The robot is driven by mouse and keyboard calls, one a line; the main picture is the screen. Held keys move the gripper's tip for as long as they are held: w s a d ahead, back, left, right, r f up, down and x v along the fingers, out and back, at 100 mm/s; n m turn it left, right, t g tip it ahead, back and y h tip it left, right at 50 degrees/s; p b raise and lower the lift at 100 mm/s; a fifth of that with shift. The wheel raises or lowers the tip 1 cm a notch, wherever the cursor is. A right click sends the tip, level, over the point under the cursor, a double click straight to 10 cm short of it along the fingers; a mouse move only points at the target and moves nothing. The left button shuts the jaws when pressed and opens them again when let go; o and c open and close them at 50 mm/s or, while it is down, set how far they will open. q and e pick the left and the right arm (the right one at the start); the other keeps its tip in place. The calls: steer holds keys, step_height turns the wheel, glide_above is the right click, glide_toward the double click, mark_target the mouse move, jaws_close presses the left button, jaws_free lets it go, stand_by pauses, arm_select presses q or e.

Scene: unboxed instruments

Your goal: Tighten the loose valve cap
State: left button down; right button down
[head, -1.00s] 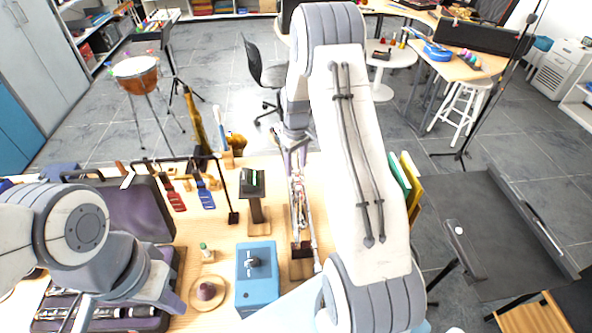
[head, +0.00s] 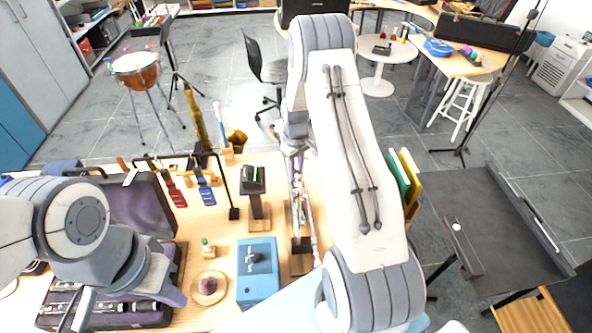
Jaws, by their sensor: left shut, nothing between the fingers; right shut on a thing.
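A slim, shiny silvery instrument (head: 299,205) stands upright on a dark, wood-based stand right of the middle of the table. The loose valve cap is too small to make out. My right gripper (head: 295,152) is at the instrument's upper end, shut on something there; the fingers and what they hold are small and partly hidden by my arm. My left gripper (head: 84,308) is shut and empty, low over the open instrument case (head: 160,318) at the lower left.
A blue box (head: 257,288) with a knob, a round wooden dish (head: 222,291), a small bottle (head: 208,247) and a dark device on a post (head: 253,180) stand left of the instrument. Coloured folders (head: 410,175) are right of my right arm.

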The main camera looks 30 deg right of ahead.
steer(key=shift+f+m+b, duration=0.1)
steer(key=shift+m+b, duration=0.35)
steer(key=shift+m, duration=0.45)
steer(key=shift+m+b, duration=0.3)
steer(key=shift+m, duration=0.9)
steer(key=c, duration=0.7)
jaws_free()
steer(key=shift+r, duration=0.25)
steer(key=shift+r, duration=0.35)
step_height(320, 180, up, 10)
steer(key=b, duration=0.2)
steer(key=shift+f+b, duration=0.25)
steer(key=shift+b, duration=0.15)
